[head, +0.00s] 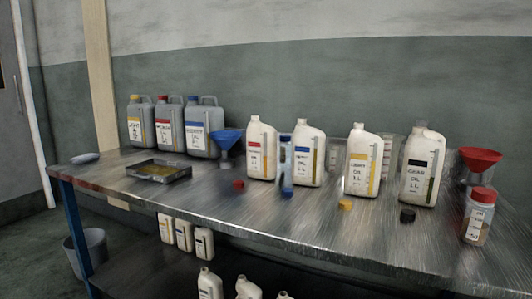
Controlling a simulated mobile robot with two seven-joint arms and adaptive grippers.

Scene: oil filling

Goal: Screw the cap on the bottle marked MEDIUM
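Several white bottles stand uncapped in a row on the metal table. The leftmost bottle (261,153) has a red label band; its lettering is too small to read surely, so I cannot confirm that it says MEDIUM. The other bottles have a blue band (308,158), a yellow band (361,163) and a black band (421,170). A red cap (238,184) lies on the table just in front and left of the red-banded bottle. A yellow cap (345,205) and a black cap (407,215) lie before their matching bottles. Neither gripper is in view.
A slim blue-topped container (286,165) stands before the bottles. Grey canisters (203,130), a blue funnel (226,138) and a shallow tray (150,178) are left. A red funnel (480,158) and red-lidded jar (478,216) are right. The table (265,215) is clear in front.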

